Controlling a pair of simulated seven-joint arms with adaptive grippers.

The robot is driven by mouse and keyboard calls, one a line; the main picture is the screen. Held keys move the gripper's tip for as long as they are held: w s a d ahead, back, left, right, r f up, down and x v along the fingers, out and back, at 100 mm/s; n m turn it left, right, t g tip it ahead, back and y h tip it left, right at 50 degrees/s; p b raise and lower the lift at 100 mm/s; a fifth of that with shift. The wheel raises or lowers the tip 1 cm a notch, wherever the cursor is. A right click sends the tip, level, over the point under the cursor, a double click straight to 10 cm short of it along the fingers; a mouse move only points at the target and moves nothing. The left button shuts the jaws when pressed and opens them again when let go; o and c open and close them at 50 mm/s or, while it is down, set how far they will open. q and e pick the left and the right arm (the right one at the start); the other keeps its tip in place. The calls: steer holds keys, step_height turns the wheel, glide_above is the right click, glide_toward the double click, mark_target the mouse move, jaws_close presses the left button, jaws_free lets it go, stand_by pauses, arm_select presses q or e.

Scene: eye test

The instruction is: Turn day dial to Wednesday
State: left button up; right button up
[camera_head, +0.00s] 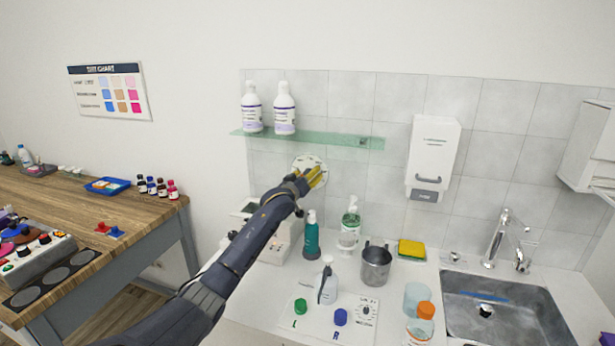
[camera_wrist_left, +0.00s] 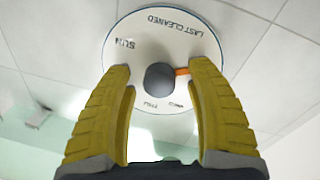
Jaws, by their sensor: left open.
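The day dial (camera_head: 303,161) is a white disc on the tiled wall below the glass shelf. In the left wrist view the dial (camera_wrist_left: 165,40) reads "LAST CLEANED" and "SUN", with other small day labels blurred, and appears turned in the picture. Its round grey knob (camera_wrist_left: 161,77) has an orange pointer to the right side of this picture. My left gripper (camera_head: 318,176) is in front of the dial, partly covering it. In the wrist view its yellow fingers (camera_wrist_left: 162,70) are open, one on each side of the knob, with visible gaps. My right gripper is not in view.
A glass shelf (camera_head: 350,141) with two white bottles (camera_head: 284,108) is just above. A green pump bottle (camera_head: 311,240), a clear pump bottle (camera_head: 350,222) and a metal cup (camera_head: 376,266) stand below.

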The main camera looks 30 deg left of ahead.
arm_select(q)
steer(key=shift+c, duration=0.2)
jaws_close()
steer(key=shift+m, duration=0.3)
steer(key=m, duration=0.3)
steer(key=shift+m, duration=0.3)
steer(key=m, duration=0.3)
steer(key=shift+g, duration=0.3)
steer(key=m, duration=0.4)
steer(key=shift+m+y, duration=0.3)
steer(key=shift+y, duration=0.1)
steer(key=shift+a+m+g, duration=0.1)
steer(key=shift+m+g, duration=0.2)
steer(key=shift+m, duration=1.3)
